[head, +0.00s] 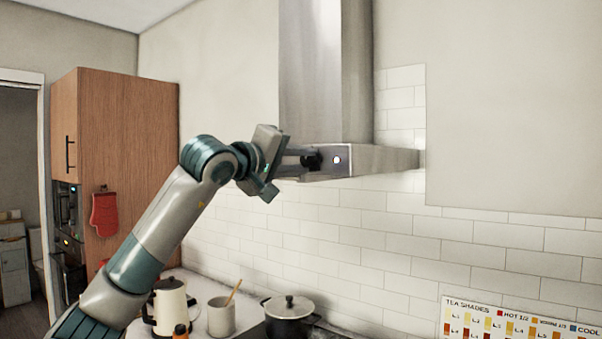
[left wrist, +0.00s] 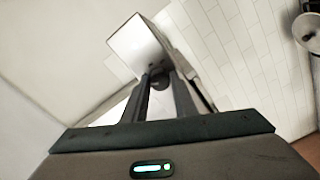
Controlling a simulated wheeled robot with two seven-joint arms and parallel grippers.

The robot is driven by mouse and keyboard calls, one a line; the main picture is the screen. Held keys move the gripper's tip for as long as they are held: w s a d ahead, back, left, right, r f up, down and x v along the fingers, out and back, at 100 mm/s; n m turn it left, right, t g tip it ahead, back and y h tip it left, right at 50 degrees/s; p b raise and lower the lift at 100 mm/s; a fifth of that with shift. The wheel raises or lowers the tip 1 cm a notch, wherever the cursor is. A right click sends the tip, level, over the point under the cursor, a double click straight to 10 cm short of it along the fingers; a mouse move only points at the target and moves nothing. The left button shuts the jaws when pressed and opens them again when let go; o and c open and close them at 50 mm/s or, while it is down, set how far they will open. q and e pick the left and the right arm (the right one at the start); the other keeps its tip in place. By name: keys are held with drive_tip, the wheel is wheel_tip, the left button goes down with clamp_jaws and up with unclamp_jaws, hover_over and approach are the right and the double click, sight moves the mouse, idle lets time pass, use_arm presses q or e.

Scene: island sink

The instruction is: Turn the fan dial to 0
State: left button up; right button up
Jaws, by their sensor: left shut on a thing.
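The range hood (head: 378,160) is a steel canopy under a tall chimney on the wall. The dark round fan dial (head: 313,161) is on its front face, at the left end, beside a small lit white spot (head: 337,160). My left gripper (head: 304,158) reaches in from the left and is shut on the dial. In the left wrist view the two fingers (left wrist: 161,84) close around the dark dial (left wrist: 160,80) against the hood (left wrist: 138,47). The fingers partly hide the dial, and I cannot read its setting. My right gripper is not in view.
Below the hood stand a dark lidded pot (head: 288,318), a cream kettle (head: 169,306) and a mug (head: 221,317) with a wooden spoon. A tall wooden cabinet (head: 140,150) with a red mitt (head: 104,214) stands at the left. A tea chart (head: 520,320) is at lower right.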

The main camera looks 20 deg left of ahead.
use_arm(q)
drive_tip(key=n+b, duration=0.3)
drive_tip(key=shift+f, duration=0.15)
drive_tip(key=shift+n+b, duration=0.9)
drive_tip(key=shift+n, duration=0.5)
drive_tip(key=o, duration=1)
drive_tip(key=shift+o, duration=0.2)
